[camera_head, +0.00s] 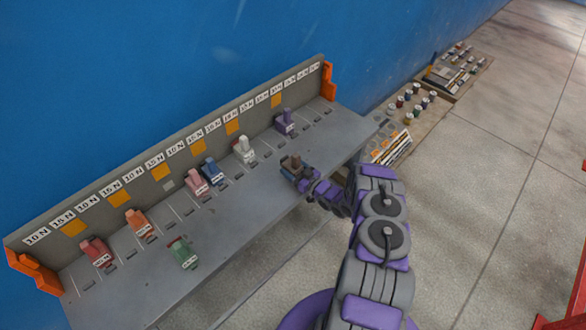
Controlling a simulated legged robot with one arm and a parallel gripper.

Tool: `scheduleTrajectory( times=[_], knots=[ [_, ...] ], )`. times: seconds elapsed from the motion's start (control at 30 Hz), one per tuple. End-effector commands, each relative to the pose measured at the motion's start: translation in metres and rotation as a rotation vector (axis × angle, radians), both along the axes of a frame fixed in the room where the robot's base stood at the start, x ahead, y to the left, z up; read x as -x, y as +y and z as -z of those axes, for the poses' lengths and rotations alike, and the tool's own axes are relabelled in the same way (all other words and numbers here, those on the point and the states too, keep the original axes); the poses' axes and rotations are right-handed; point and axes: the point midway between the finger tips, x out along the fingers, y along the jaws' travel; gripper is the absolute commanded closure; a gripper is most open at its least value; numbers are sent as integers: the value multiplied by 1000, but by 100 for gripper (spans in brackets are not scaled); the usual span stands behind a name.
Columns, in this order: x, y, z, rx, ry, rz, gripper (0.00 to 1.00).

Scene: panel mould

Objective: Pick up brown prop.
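The brown prop (295,159) is small and stands near the front edge of the grey shelf, right of the middle. My gripper (295,168) is at the prop, reaching in from the lower right, and its dark fingers hide the prop's lower part. The fingers seem to lie on either side of it. At this size I cannot tell whether they touch or grip it, or whether the prop rests on the shelf.
The grey shelf (240,208) has a labelled back panel with orange ends. Pink (196,182), blue (211,171), white (244,150) and purple (285,121) props stand behind. Red (96,252), orange (138,222) and green (182,253) ones stand left. Boards (410,118) lie beyond.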

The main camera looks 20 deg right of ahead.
Motion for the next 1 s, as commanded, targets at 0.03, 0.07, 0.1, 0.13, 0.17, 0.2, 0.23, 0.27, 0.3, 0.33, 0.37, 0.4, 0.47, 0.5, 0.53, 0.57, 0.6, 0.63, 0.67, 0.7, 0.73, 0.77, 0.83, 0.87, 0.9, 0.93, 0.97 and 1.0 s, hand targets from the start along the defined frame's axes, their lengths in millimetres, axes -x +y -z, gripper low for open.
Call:
scheduleTrajectory(
  times=[0.03, 0.07, 0.1, 0.13, 0.17, 0.2, 0.23, 0.27, 0.3, 0.33, 0.37, 0.4, 0.47, 0.5, 0.53, 0.57, 0.6, 0.63, 0.67, 0.7, 0.73, 0.77, 0.83, 0.87, 0.9, 0.93, 0.97, 1.0],
  knots=[
    [0, 0, 0, 0, 0, 0, 34],
    [0, 0, 0, 0, 0, 0, 36],
    [0, 0, 0, 0, 0, 0, 40],
    [0, 0, 0, 0, 0, 0, 43],
    [0, 0, 0, 0, 0, 0, 46],
    [0, 0, 0, 0, 0, 0, 50],
    [0, 0, 0, 0, 0, 0, 53],
    [0, 0, 0, 0, 0, 0, 56],
    [0, 0, 0, 0, 0, 0, 59],
    [0, 0, 0, 0, 0, 0, 62],
    [0, 0, 0, 0, 0, 0, 65],
    [0, 0, 0, 0, 0, 0, 69],
    [0, 0, 0, 0, 0, 0, 75],
    [0, 0, 0, 0, 0, 0, 79],
    [0, 0, 0, 0, 0, 1, 81],
    [0, 0, 0, 0, 0, 1, 81],
    [0, 0, 0, 0, 0, 1, 81],
    [0, 0, 0, 0, 0, 1, 81],
    [0, 0, 0, 0, 0, 1, 81],
    [0, 0, 0, 0, 0, 1, 81],
    [0, 0, 0, 0, 0, 1, 81],
    [0, -1, 0, 0, 0, 1, 81],
    [1, -1, -1, 0, 0, 1, 81],
    [2, -1, -2, 0, 0, 1, 81],
    [3, -2, -3, 0, 0, 1, 81],
    [4, -2, -4, 0, 0, 1, 81],
    [5, -3, -5, 0, 1, 1, 81],
    [8, -4, -8, 0, 1, 1, 81]
  ],
)
